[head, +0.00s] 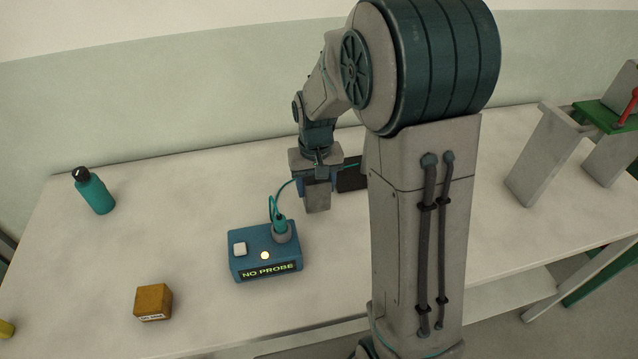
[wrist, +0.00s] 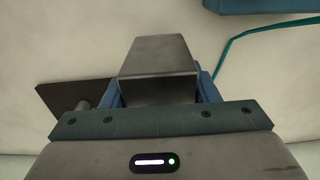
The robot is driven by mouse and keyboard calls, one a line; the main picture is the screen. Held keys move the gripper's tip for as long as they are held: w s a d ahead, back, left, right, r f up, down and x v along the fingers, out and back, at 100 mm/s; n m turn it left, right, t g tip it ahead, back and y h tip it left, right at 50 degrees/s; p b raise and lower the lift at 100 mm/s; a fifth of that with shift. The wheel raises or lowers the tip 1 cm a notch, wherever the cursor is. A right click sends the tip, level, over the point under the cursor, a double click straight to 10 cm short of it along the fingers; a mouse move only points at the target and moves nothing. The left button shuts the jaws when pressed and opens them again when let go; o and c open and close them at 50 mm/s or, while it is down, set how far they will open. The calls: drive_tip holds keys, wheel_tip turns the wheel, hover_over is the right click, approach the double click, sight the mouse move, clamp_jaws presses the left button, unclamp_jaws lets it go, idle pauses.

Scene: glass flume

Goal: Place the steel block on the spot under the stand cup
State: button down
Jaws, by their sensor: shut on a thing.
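My gripper (head: 317,185) is shut on the steel block (head: 318,198), a plain grey block that hangs down between its jaws. In the wrist view the block (wrist: 155,58) sticks out between the blue fingers. I cannot tell whether its lower end touches the table. A dark plate (head: 351,176) lies just right of the gripper, partly hidden by my arm. It also shows in the wrist view (wrist: 62,96), left of the block, with a short grey post-like part (wrist: 82,104) on it. I cannot make out a stand cup above it or the spot.
A blue box (head: 254,253) reading "NO PROBE" stands in front-left of the gripper, with a teal probe (head: 280,222) in its grey holder and a teal cable. A brown box (head: 153,302) and teal bottle (head: 95,191) stand further left. The table between is clear.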

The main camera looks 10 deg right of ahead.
sight(316, 195)
drive_tip(key=shift+f, duration=1.8)
drive_tip(key=shift+f, duration=0.1)
drive_tip(key=shift+f, duration=0.15)
drive_tip(key=c, duration=0.5)
unclamp_jaws()
